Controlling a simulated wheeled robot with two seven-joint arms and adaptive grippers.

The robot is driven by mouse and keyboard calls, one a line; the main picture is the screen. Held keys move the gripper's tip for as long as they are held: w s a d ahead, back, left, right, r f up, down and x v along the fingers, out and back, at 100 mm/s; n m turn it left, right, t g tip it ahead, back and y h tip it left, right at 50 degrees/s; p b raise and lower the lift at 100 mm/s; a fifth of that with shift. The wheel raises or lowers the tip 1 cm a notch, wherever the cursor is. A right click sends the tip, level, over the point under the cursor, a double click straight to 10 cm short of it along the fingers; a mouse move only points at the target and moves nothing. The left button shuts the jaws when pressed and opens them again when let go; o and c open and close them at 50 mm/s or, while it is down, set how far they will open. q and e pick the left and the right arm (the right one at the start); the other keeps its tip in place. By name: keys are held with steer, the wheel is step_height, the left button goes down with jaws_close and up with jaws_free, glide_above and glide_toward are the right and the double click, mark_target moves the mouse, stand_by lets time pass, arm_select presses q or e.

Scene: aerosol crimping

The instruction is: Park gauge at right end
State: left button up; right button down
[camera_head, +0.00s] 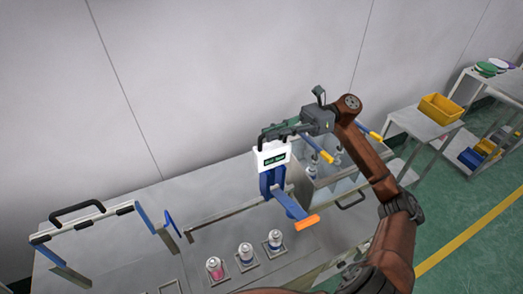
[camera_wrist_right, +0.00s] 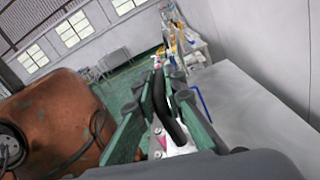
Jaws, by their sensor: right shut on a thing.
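The gauge (camera_head: 271,156) has a white head with a small dark display, a blue frame below and an orange tip. It hangs above the bench at the right end of a long grey bar (camera_head: 225,214). My right gripper (camera_head: 279,131) is at its top, shut on its black handle. In the right wrist view, the black handle (camera_wrist_right: 160,97) lies between the green fingers (camera_wrist_right: 158,75), with a bit of the white head below. Whether the gauge touches the bar cannot be told. My left gripper is not in view.
Several square holders with cans (camera_head: 246,254) are in front of the gauge. A clear-walled box (camera_head: 345,185) with cans stands right of it. A yellow bin (camera_head: 440,108) sits on a side table.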

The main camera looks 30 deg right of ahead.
steer(key=d, duration=0.1)
steer(key=d+b, duration=0.1)
steer(key=d, duration=0.2)
steer(key=shift+s+d+f, duration=0.1)
steer(key=shift+s+f, duration=0.1)
steer(key=shift+s, duration=0.05)
steer(key=shift+s+d+r+b, duration=0.1)
steer(key=shift+d+b, duration=0.3)
steer(key=shift+d, duration=0.05)
steer(key=shift+r, duration=0.1)
steer(key=c, duration=2.4)
jaws_free()
steer(key=o, duration=0.3)
steer(key=shift+s+d, duration=0.15)
steer(key=shift+d, duration=0.15)
steer(key=shift+o, duration=0.4)
steer(key=shift+a, duration=0.3)
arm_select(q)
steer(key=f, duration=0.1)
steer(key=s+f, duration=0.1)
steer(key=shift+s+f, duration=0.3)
arm_select(e)
steer(key=s+d, duration=0.1)
steer(key=d, duration=1.1)
steer(key=shift+s, duration=0.25)
